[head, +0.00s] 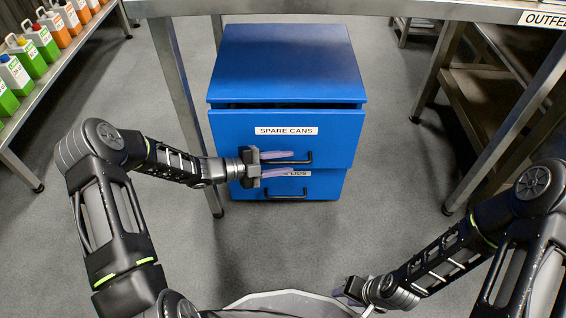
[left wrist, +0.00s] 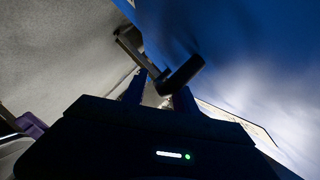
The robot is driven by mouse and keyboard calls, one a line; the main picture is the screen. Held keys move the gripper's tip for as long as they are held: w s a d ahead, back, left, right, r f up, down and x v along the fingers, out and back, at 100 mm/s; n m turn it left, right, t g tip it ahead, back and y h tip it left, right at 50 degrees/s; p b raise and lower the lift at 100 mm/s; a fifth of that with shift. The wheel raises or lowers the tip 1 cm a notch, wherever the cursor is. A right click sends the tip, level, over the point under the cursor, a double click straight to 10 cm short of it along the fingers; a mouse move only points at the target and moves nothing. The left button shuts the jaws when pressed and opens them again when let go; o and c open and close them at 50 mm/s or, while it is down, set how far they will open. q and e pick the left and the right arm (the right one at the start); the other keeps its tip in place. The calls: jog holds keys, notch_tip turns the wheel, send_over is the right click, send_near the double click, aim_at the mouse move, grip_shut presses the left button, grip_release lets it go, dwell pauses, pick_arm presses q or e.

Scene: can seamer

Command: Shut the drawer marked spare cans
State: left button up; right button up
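The blue drawer marked SPARE CANS (head: 230,130) is the upper drawer of a blue cabinet (head: 285,62) and stands slightly out, with a dark gap under the cabinet top. Its black bar handle (head: 305,160) is partly covered by my left gripper (head: 277,164). The gripper's two pale fingers are apart, one above and one below the bar. In the left wrist view the handle (left wrist: 184,73) shows at the fingertips of my left gripper (left wrist: 160,95); contact is unclear. My right gripper (head: 358,296) is low in the head view, away from the cabinet; its fingers are unclear.
A lower drawer (head: 325,185) with its own black handle sits below, its label partly hidden. A table (head: 390,8) spans above the cabinet, with a metal leg (head: 176,85) at left. Bottles stand on a left shelf (head: 62,70). Grey floor (head: 395,150) is clear around the cabinet.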

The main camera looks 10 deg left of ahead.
pick_arm(q)
jog(key=shift+c, duration=0.4)
grip_shut()
dwell(0.9)
